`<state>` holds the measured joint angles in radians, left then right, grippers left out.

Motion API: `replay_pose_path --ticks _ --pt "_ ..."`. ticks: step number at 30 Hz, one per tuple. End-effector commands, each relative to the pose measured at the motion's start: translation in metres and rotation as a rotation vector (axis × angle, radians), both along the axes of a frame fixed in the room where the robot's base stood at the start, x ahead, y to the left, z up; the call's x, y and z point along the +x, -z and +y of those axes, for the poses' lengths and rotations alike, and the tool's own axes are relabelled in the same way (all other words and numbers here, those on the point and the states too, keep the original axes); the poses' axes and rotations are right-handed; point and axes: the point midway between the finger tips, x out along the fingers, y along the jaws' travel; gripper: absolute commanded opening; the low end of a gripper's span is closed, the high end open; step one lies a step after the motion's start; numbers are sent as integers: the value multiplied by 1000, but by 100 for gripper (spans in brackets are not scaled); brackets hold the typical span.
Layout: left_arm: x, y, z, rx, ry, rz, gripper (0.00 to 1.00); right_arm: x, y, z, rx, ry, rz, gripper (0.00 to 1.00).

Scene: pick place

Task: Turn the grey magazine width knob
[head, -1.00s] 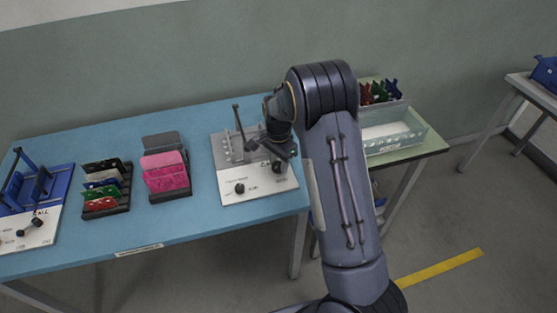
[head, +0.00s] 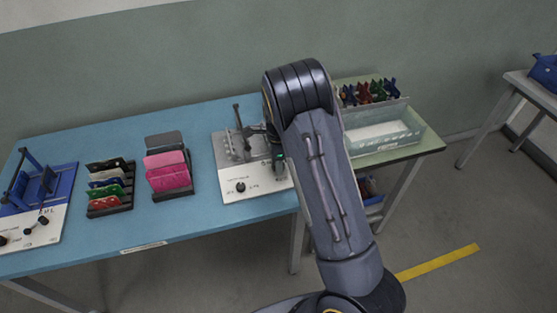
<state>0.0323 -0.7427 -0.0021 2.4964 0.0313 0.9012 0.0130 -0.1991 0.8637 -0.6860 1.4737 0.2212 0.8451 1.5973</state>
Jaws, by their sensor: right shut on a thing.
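The grey magazine (head: 232,150) stands on a white-fronted base (head: 255,182) at the right end of the blue table. One black knob (head: 240,187) sits at the left of the base's front panel, clear of the gripper. My right gripper (head: 272,152) is at the right side of the grey magazine, shut on the right-hand knob. That knob and the fingertips are mostly hidden by my arm, so its turn angle cannot be read. My left gripper is not in view.
Two racks of coloured cards, a dark rack (head: 110,205) and a pink-filled one (head: 168,178), stand left of the magazine. A blue magazine (head: 45,190) is at the far left. A clear bin (head: 395,138) sits on a green table (head: 425,146) at the right.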

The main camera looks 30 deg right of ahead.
Motion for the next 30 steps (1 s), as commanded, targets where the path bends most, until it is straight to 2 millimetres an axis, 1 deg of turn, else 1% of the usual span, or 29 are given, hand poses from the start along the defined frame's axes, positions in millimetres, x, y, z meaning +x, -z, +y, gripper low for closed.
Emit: replay_pose_path --ticks 14,15,20,27,30 --pt "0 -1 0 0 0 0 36 2 -1 0 0 17 -5 15" --pt "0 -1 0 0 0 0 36 2 -1 0 -1 17 -6 39" --pt "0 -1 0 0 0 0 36 1 -1 0 -1 17 -4 59" --pt "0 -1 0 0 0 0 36 1 0 0 0 16 -1 59" --pt "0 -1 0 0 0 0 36 1 -5 0 0 16 -2 59"
